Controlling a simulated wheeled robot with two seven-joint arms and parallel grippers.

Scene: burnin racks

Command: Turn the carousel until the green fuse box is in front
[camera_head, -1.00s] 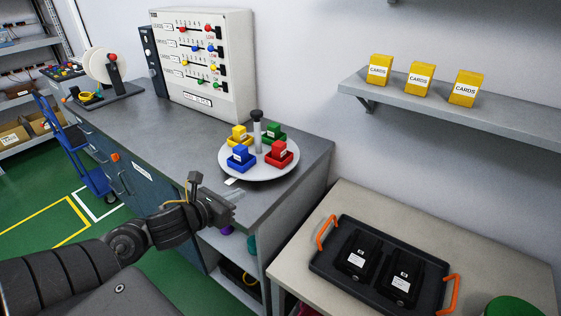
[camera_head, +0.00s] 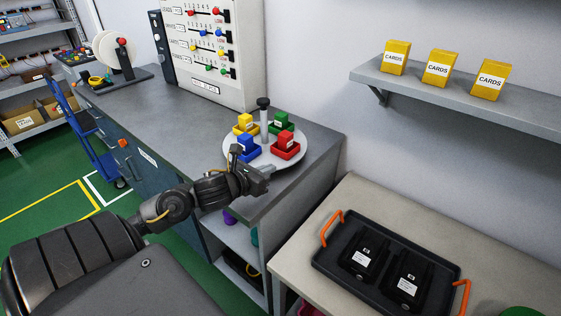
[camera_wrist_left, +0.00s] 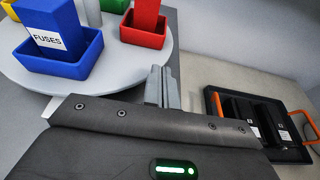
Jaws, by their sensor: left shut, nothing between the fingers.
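The round grey carousel (camera_head: 233,160) stands on the bench near its right end, with a central post and dark knob (camera_head: 263,103). The green fuse box (camera_head: 284,119) is at the back right of it. The red box (camera_head: 284,140) is front right, the blue box (camera_head: 247,146) front left and the yellow box (camera_head: 245,123) back left. My left gripper (camera_head: 268,169) is shut and empty at the carousel's front edge. In the left wrist view its fingers (camera_wrist_left: 161,86) are together beside the rim (camera_wrist_left: 110,82); contact cannot be told. My right gripper is not in view.
A panel with coloured sliders (camera_head: 210,45) stands behind on the bench. To the right, a lower table holds a black tray (camera_head: 325,262) with orange handles and two black boxes. A wall shelf (camera_head: 440,98) carries yellow card boxes. The bench left of the carousel is clear.

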